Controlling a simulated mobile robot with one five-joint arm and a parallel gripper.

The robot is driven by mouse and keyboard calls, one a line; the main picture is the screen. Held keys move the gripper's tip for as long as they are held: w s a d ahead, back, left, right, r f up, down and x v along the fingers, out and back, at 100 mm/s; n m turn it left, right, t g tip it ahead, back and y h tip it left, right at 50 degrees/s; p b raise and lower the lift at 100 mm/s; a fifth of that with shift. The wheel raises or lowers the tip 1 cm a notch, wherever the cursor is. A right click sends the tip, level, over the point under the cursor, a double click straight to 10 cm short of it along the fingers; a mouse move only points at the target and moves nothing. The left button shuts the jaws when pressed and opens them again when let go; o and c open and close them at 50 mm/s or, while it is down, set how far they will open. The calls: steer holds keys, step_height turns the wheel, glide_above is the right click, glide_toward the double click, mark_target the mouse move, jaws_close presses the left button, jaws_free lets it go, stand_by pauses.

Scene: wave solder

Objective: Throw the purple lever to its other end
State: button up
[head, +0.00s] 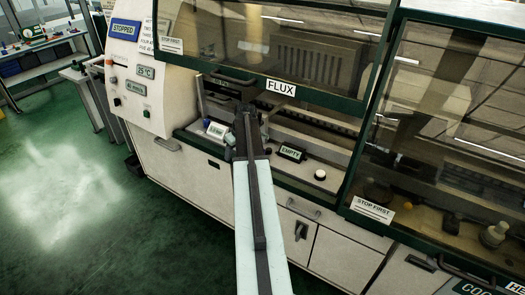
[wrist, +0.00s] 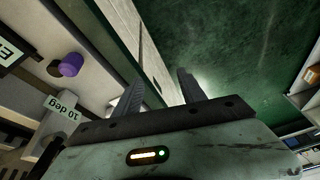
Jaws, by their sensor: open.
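The purple lever's knob (wrist: 71,65) shows in the wrist view at the upper left, a short purple cylinder on a pale machine surface. In the head view I cannot make it out; my arm covers that area. My gripper (wrist: 160,85) is open, with its two dark fingers apart and nothing between them. The purple knob is to the left of the fingers and apart from them. Which end of its travel the lever is at, I cannot tell.
A "10 deg" label (wrist: 62,107) is near the knob. A raised glass hood marked FLUX (head: 281,88) hangs over the bay, with an EMPTY sign (head: 291,153) and white button (head: 320,174) below. A closed hood (head: 450,130) is at right. The green floor (head: 80,200) is clear.

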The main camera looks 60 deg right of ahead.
steer(key=s+d+r+h, duration=0.1)
steer(key=s+d, duration=0.8)
steer(key=d, duration=0.4)
steer(key=shift+m, duration=0.3)
steer(key=b+x, duration=0.3)
steer(key=x, duration=0.1)
steer(key=b+x, duration=0.4)
steer(key=shift+w+a, duration=0.2)
steer(key=shift+r, duration=0.15)
jaws_close()
steer(key=shift+a, duration=0.15)
steer(key=shift+w, duration=0.2)
